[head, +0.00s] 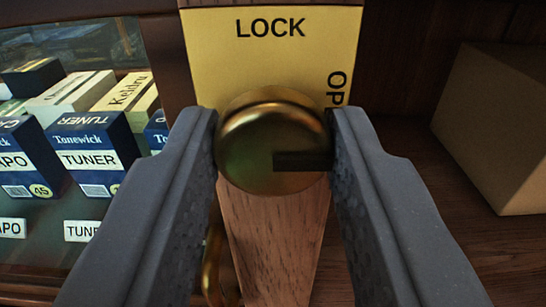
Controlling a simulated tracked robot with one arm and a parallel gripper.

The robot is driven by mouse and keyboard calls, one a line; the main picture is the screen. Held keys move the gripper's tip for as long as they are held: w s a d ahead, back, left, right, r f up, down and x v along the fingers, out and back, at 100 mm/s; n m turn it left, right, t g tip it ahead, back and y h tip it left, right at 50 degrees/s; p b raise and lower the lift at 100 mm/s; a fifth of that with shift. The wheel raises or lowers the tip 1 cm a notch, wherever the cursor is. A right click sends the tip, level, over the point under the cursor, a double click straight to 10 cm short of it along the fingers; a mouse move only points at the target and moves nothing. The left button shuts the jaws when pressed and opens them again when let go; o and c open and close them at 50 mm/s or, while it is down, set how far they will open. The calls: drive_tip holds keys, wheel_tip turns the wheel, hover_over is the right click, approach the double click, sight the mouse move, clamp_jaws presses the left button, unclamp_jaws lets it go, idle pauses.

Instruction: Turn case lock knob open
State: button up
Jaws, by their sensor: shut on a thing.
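The case lock knob (250,150) is a round brass knob in the middle of the head view. It has a dark slot or mark running from near its centre to the right, toward the side of the word OPEN. My gripper (273,148) is shut on the knob, one grey finger against its left side and one against its right. Behind it is a yellow plate (215,60) with LOCK printed at the top and, sideways at the right, letters reading OP; the rest of that word is hidden by the right finger.
A display case at the left holds several small boxes, among them a blue TUNER box (92,155), behind glass. A wooden post (275,240) runs down below the knob. A plain tan box (500,125) stands at the right on dark wood.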

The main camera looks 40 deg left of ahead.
drive_tip(key=o, duration=1)
drive_tip(key=shift+d+f, duration=0.1)
drive_tip(key=shift+c, duration=0.2)
drive_tip(key=v, duration=1.3)
drive_tip(key=shift+s+d, duration=0.25)
drive_tip(key=shift+s, duration=0.05)
